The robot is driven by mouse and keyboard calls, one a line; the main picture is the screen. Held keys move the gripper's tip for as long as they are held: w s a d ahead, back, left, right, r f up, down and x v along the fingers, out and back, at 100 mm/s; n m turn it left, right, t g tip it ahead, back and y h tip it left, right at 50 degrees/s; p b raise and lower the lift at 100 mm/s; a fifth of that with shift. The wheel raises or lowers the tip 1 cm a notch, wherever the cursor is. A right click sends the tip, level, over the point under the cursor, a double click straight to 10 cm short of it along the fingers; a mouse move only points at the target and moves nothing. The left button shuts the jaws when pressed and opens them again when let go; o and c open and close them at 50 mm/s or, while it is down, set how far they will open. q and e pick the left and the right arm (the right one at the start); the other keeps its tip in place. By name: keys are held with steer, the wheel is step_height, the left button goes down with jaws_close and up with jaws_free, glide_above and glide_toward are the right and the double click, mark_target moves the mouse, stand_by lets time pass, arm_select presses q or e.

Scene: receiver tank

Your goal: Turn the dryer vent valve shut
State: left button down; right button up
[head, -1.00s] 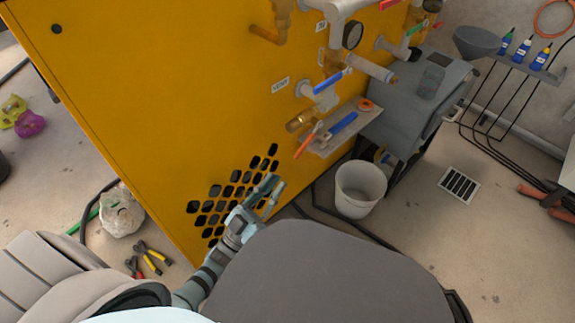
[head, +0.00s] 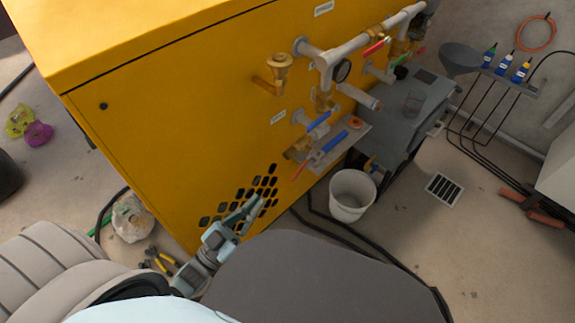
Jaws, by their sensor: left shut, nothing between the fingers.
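Several valves sit on the yellow cabinet's pipework. A blue-handled valve (head: 318,121) has a brass outlet (head: 298,150) below it, and a small white label (head: 278,117) to its upper left is too small to read. A red-handled valve (head: 376,47) sits higher on the grey pipe. I cannot tell from the labels which one is the dryer vent valve. My left gripper (head: 250,208) is shut and empty in front of the cabinet's black grille, below and left of the blue handle and apart from it. My right gripper is out of view.
A shelf with tools (head: 335,150) juts out under the blue-handled valve. A white bucket (head: 352,195) stands on the floor below it, beside a grey bench (head: 405,110). A pressure gauge (head: 342,71) and brass fitting (head: 279,68) stick out above. Black hoses cross the floor.

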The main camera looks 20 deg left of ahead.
mark_target(303, 166)
arm_select(q)
steer(key=w+d+b, duration=0.3)
steer(key=w+d, duration=0.1)
steer(key=w, duration=0.7)
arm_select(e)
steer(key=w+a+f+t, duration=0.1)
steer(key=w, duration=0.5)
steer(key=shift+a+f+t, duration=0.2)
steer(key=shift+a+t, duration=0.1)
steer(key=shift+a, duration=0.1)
arm_select(q)
steer(key=shift+d, duration=0.15)
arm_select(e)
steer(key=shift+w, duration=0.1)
